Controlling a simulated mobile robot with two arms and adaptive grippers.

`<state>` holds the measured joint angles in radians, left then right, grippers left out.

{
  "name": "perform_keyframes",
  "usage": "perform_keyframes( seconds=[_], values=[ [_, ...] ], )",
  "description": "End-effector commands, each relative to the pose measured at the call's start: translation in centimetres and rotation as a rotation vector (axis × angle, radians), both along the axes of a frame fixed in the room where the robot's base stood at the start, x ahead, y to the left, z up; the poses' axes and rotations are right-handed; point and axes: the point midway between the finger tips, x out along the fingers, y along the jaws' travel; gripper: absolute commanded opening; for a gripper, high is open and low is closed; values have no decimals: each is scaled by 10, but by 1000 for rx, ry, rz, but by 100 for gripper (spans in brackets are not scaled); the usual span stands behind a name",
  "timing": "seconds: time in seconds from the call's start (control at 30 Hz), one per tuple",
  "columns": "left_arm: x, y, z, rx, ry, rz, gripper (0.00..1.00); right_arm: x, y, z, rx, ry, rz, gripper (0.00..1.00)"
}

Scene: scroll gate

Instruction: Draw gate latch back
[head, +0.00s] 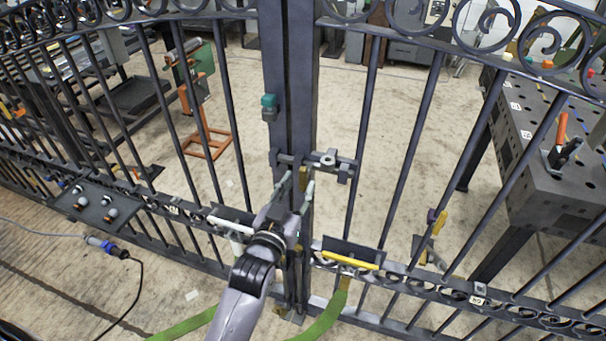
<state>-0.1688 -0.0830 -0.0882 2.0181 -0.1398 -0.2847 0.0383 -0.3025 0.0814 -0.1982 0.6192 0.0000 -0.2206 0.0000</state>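The dark metal gate latch (328,161) is a horizontal bolt running across the gate's central posts, with its right end over the right gate leaf. A small brass-coloured piece (303,179) hangs just below the bolt. My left gripper (296,184) is in front of the posts just below the latch. Its two pale fingertips are apart, one on each side of the brass piece. I cannot tell whether either finger touches it. My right gripper is not in view.
The dark scrollwork gate (290,60) spans the view. A teal box (269,106) sits on the post above the latch. A yellow bar (350,260) lies on the lower rail at right. Behind stand a perforated table (570,190) and an orange stand (207,142).

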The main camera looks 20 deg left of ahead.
Motion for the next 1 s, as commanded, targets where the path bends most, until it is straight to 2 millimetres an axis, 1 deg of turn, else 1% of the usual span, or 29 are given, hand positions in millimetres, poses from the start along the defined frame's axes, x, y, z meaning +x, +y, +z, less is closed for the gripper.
perform_keyframes(
  seconds=[0.03,0.1,0.23,0.37,0.63,1.0],
  values=[
    [10,0,2,0,-2,0,35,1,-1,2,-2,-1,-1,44],
    [20,-1,1,0,-2,0,35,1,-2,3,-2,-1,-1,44],
    [33,-1,0,0,0,0,35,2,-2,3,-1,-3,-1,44],
    [39,-1,0,0,-1,0,35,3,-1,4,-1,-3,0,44],
    [39,-1,0,0,0,0,34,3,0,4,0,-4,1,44],
    [39,-1,0,0,0,0,10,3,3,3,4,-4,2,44]
  ],
)
